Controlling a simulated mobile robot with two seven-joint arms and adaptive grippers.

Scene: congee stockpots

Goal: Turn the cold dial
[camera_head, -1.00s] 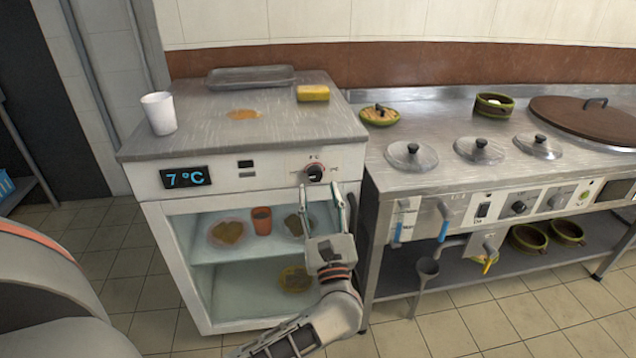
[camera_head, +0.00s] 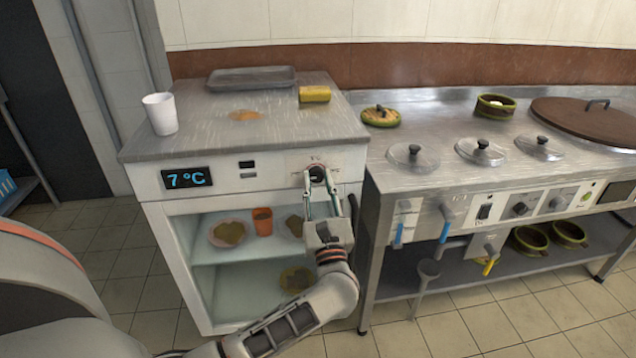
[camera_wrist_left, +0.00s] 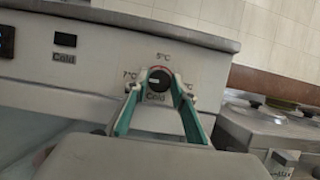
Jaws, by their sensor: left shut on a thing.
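The cold dial (camera_head: 317,174) is a black knob on the white front panel of the fridge cabinet (camera_head: 250,178). In the left wrist view the dial (camera_wrist_left: 159,80) has a white pointer mark directed left, with 7°C printed at its left, 5°C above and "Cold" below. A blue display (camera_head: 187,177) reads 7 °C. My left gripper (camera_head: 319,186) is shut on the dial, one finger on each side of it; its fingertips also show in the left wrist view (camera_wrist_left: 159,82). My right gripper is not in view.
A white cup (camera_head: 160,113), a grey tray (camera_head: 252,78) and a yellow sponge (camera_head: 314,94) are on the cabinet top. Plates and an orange cup (camera_head: 262,221) are inside below. A steel counter (camera_head: 450,180) with lidded pots stands close at right.

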